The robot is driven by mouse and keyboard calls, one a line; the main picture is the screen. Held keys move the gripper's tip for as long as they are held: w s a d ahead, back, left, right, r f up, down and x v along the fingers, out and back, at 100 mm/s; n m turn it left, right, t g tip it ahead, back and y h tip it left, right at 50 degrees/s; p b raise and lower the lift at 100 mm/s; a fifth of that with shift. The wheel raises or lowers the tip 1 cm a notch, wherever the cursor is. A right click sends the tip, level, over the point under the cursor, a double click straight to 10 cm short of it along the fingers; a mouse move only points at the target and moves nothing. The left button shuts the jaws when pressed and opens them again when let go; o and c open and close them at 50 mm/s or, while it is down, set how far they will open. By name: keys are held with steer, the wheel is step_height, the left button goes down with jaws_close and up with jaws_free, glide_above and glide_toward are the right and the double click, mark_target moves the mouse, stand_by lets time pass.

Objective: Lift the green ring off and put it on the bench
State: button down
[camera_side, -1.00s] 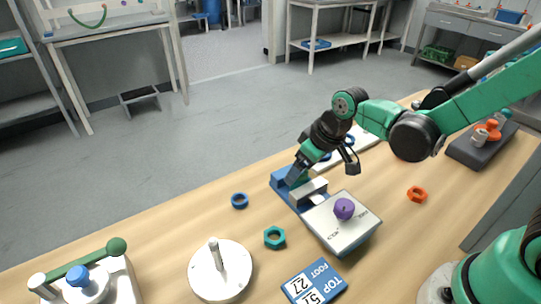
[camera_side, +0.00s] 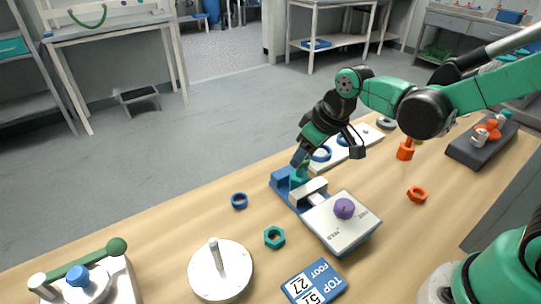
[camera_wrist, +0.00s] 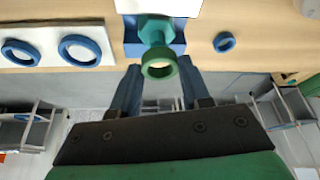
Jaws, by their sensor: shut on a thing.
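The green ring (camera_wrist: 159,66) sits between the two fingertips of my gripper (camera_wrist: 158,72) in the wrist view, and my gripper is shut on it. Behind the ring, a teal fitting (camera_wrist: 154,28) stands in a blue holder (camera_wrist: 132,46). In the side view my gripper (camera_side: 300,158) is just above the teal fitting (camera_side: 299,176), which stands upright in the blue holder (camera_side: 281,182). The ring is too small and hidden to make out in the side view. I cannot tell how wide the gap between ring and fitting is.
Near the holder on the bench (camera_side: 180,218) lie a blue ring (camera_side: 239,201), a teal nut (camera_side: 274,238) and an orange nut (camera_side: 417,194). A grey plate with a purple knob (camera_side: 344,208) stands at front right. A white disc with a post (camera_side: 222,275) stands left.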

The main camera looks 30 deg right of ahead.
step_height(320, 180, up, 20)
stand_by(0.6)
steer(key=n+g+y, duration=0.1)
steer(key=n+y, duration=0.1)
steer(key=n, duration=0.5)
glide_above(200, 220)
steer(key=f, duration=1.5)
steer(key=d+f, duration=0.1)
steer(key=f, duration=0.7)
steer(key=shift+s+f, duration=0.2)
steer(key=shift+s, duration=0.15)
steer(key=shift+f, duration=2.2)
steer(key=shift+f, duration=0.1)
steer(key=shift+c, duration=2.1)
jaws_free()
